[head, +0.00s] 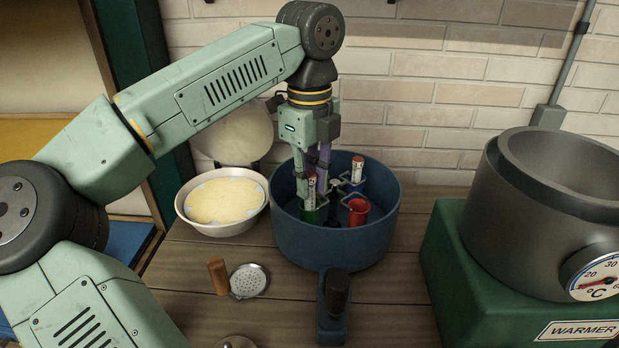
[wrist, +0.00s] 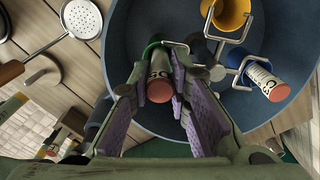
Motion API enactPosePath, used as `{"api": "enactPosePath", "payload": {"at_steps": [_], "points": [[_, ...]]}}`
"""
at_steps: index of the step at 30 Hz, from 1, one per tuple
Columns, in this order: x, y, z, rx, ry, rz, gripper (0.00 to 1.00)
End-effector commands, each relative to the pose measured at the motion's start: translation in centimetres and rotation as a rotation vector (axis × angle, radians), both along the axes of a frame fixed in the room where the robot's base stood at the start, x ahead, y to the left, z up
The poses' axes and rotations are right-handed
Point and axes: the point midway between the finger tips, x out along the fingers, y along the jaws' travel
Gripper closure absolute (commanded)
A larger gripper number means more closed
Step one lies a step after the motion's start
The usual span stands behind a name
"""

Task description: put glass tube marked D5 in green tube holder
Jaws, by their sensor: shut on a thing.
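My gripper (wrist: 167,90) is shut on a glass tube (wrist: 163,78) with a reddish end cap and a pale label. The label's dark lettering is partly hidden, so I cannot read it for certain. The same tube (head: 311,181) shows upright in the head view. Its lower end meets the green tube holder (head: 311,215), whose rim (wrist: 150,48) shows at the tube's far end in the wrist view. I cannot tell how deep the tube sits. My gripper (head: 312,178) is inside the blue pot.
A second tube (head: 357,168) stands in a blue holder (head: 353,187). A red holder (head: 358,212) is empty, and an orange-yellow cup (wrist: 235,14) shows in the wrist view. The blue pot's wall (head: 335,240) surrounds these. A bowl (head: 222,225) stands left, a grey vessel (head: 540,210) right.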

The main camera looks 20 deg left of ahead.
Motion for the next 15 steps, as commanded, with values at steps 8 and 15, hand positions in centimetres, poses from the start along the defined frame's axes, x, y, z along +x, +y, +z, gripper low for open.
{"api": "enactPosePath", "payload": {"at_steps": [8, 15], "points": [[0.0, 0.0, -0.5, 0.000, 0.000, 0.000, 1.00], [0.0, 0.0, -1.1, 0.000, 0.000, 0.000, 1.00]]}}
